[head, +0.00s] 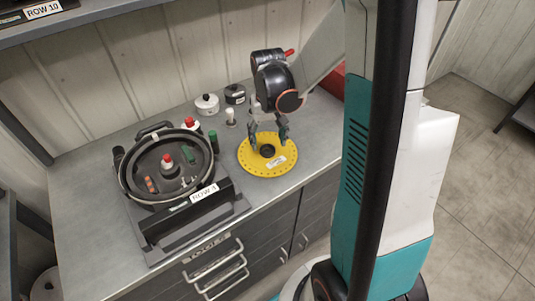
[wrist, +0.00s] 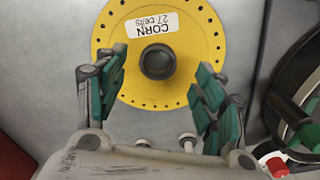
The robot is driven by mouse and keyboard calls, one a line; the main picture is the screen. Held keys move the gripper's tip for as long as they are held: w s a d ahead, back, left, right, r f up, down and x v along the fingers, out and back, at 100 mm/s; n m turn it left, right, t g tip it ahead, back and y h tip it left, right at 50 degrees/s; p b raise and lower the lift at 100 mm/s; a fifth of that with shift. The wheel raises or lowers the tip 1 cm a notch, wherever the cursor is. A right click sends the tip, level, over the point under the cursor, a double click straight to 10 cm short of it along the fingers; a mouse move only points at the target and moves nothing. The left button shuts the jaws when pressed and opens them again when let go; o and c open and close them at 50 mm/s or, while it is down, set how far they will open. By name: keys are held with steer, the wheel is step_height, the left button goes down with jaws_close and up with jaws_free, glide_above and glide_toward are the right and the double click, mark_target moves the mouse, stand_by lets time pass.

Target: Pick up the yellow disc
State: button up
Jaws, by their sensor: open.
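The yellow disc (head: 266,169) lies flat on the grey counter, to the right of the black seed meter. It has a dark hub at its centre and small holes around its rim. In the wrist view the disc (wrist: 202,70) shows a white label reading "CORN 27 cells". My gripper (head: 267,140) is over the disc, with its fingers pointing down. In the wrist view my gripper (wrist: 158,80) is open, its green-padded fingers apart on either side of the dark hub (wrist: 157,60). I cannot tell the exact height above the disc.
The round black seed meter (head: 143,190) stands on a dark base labelled ROW 1. A white pot (head: 206,105), a dark pot (head: 235,94) and a white-topped knob (head: 230,117) stand behind the disc. A red box (head: 331,80) is at the back right. The counter's front left is clear.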

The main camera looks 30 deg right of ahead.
mark_target(268, 147)
step_height(268, 147, down, 5)
steer(key=shift+w+b, duration=0.1)
steer(key=shift+b, duration=0.9)
steer(key=c, duration=1.1)
